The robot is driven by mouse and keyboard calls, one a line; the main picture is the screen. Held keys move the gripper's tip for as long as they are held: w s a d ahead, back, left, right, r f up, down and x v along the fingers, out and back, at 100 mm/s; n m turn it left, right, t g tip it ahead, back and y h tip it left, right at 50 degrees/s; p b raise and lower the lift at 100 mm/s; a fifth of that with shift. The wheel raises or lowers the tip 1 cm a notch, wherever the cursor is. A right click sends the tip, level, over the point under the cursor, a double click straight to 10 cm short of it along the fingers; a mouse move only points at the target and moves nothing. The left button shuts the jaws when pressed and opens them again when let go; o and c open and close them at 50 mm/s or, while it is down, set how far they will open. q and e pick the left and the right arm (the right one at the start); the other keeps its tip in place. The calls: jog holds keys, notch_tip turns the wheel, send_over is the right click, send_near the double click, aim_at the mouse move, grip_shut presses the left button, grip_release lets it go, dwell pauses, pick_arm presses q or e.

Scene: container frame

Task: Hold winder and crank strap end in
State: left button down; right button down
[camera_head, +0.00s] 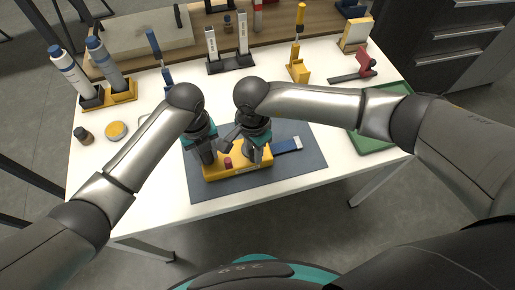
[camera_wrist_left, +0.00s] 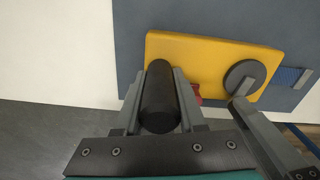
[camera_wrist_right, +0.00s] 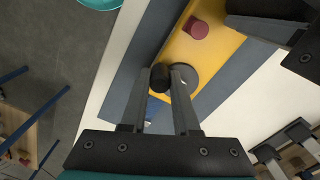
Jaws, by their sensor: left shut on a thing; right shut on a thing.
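The yellow winder (camera_head: 238,174) lies on the grey mat (camera_head: 310,163). My left gripper (camera_head: 207,157) is shut on the winder's dark cylindrical handle, seen between its fingers in the left wrist view (camera_wrist_left: 159,98). My right gripper (camera_head: 254,152) is shut on the small black crank knob (camera_wrist_right: 159,76) at the edge of the round grey crank disc (camera_wrist_right: 186,80). A red knob (camera_wrist_right: 196,28) stands on the winder between the grippers. A blue strap (camera_head: 284,146) with a pale end (camera_head: 298,143) extends from the winder's right side; where it enters is hidden.
A green tray (camera_head: 376,143) lies at the right of the white table. White-and-blue bottles (camera_head: 75,75) stand in a yellow-and-black holder at the back left. A yellow dish (camera_head: 116,131) and small jar (camera_head: 82,134) are at the left. Tool stands line the back.

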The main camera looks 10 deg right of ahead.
jog(key=shift+w+a+m, duration=0.1)
jog(key=shift+a+m, duration=0.2)
jog(key=shift+m, duration=0.5)
jog(key=shift+a+m, duration=0.25)
jog(key=shift+m, duration=0.55)
jog(key=c, duration=0.7)
grip_release()
jog(key=shift+o, duration=0.2)
jog(key=shift+r, duration=0.1)
notch_tip(320, 180, up, 12)
